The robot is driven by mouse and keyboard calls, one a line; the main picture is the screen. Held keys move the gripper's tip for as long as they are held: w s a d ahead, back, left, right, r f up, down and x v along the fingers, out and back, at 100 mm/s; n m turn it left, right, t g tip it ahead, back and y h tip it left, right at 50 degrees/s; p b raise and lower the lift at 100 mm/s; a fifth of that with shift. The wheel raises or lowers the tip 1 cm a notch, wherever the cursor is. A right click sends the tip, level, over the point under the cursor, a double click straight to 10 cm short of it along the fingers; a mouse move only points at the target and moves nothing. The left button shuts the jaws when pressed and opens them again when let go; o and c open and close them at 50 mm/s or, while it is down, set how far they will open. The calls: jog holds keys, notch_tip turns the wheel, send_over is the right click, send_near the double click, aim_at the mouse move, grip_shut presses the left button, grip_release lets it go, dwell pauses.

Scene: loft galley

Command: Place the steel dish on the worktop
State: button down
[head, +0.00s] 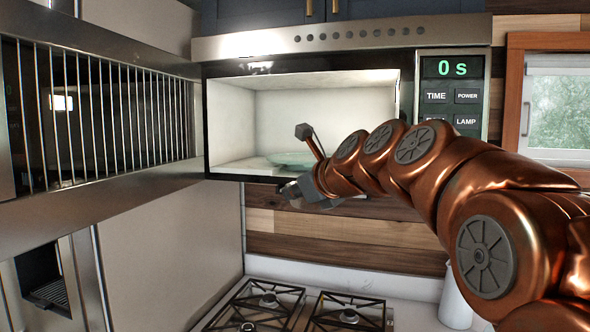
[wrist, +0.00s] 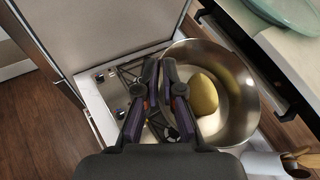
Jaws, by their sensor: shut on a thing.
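The steel dish (wrist: 241,105) is a wide, shiny round bowl in the wrist view, with a yellow-brown potato-like thing (wrist: 203,94) in it. My gripper (wrist: 161,66) is shut on the dish's left rim, and the dish hangs above the hob. In the head view my gripper (head: 297,190) is just below and in front of the open microwave. There the dish is mostly or wholly hidden by my arm. The white worktop (head: 415,318) shows at the bottom, beside the hob.
The microwave (head: 245,120) is open, with a glass plate (head: 290,159) inside. Its barred door (head: 90,120) swings out at the left. A hob (head: 300,308) with black grates lies below. A white utensil pot (head: 455,305) stands at the right of the worktop, partly behind my arm.

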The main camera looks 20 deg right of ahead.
jog(key=w+f+m+h, duration=0.2)
jog(key=f+m+h, duration=0.1)
jog(key=f, duration=1.5)
jog(key=w+f+m+h, duration=0.1)
jog(key=f+m+h, duration=0.2)
jog(key=f, duration=1.6)
jog(key=shift+w+a+m+h, duration=0.2)
jog(key=shift+w+m+h, duration=0.2)
jog(key=shift+h, duration=0.5)
